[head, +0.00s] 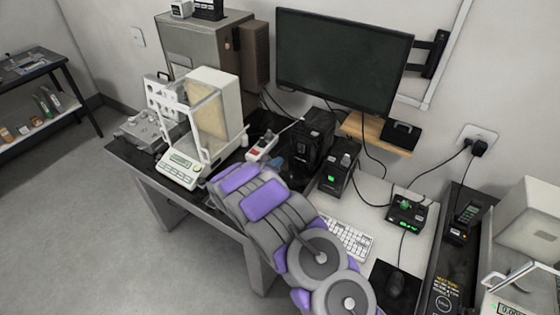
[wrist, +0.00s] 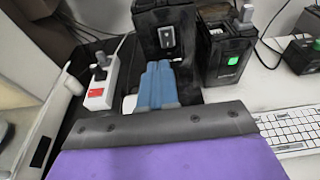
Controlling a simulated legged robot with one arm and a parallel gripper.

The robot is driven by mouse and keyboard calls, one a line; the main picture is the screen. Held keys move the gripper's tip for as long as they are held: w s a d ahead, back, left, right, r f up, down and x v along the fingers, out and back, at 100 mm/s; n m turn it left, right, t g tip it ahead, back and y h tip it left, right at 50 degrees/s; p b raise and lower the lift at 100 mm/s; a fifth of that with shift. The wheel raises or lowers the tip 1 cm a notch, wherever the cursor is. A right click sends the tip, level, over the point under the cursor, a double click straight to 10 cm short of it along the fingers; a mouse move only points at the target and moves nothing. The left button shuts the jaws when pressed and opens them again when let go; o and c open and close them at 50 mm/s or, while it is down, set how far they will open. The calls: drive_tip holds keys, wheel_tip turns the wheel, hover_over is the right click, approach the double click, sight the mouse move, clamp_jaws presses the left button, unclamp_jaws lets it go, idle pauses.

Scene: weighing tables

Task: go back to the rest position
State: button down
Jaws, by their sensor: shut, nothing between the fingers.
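My gripper (wrist: 158,85) shows in the wrist view as two blue-grey fingers side by side, shut with nothing between them. It reaches out beyond the purple and grey edge of my arm, over the dark part of the table. In the head view my purple and grey arm stretches forward over the table and hides most of the gripper. A white power strip (wrist: 98,84) with a red switch lies left of the fingers. A black case (wrist: 168,38) stands just beyond the fingers; I cannot tell whether they touch it.
A balance with a glass draft shield (head: 185,168) stands left of my arm. A black box with a green light (head: 334,178), a keyboard (head: 345,238) and a mouse (head: 396,284) are on the right. A monitor (head: 340,62) hangs behind. Open floor (head: 70,210) lies at the left.

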drive_tip(key=s+d+r+m+g+h+b, duration=0.1)
drive_tip(key=s+d+r+m+g+h, duration=0.2)
drive_tip(key=d+r, duration=0.4)
drive_tip(key=s+d+r+m+g+h, duration=0.1)
drive_tip(key=s+d+r+m+g, duration=0.1)
drive_tip(key=s+d+r+m, duration=0.55)
drive_tip(key=s+d+r+m+g, duration=0.3)
drive_tip(key=s+d+m+g, duration=0.15)
drive_tip(key=s+d, duration=0.4)
drive_tip(key=s+r+m+g+y+b, duration=0.2)
drive_tip(key=s+m+g+y, duration=0.5)
drive_tip(key=s, duration=1.4)
drive_tip(key=s+a+f+m+t+y+b, duration=0.1)
drive_tip(key=s+a+m+y, duration=0.5)
drive_tip(key=s+a, duration=0.7)
drive_tip(key=s+t, duration=0.1)
drive_tip(key=s, duration=0.2)
drive_tip(key=shift+s+m, duration=0.3)
drive_tip(key=shift+m, duration=0.1)
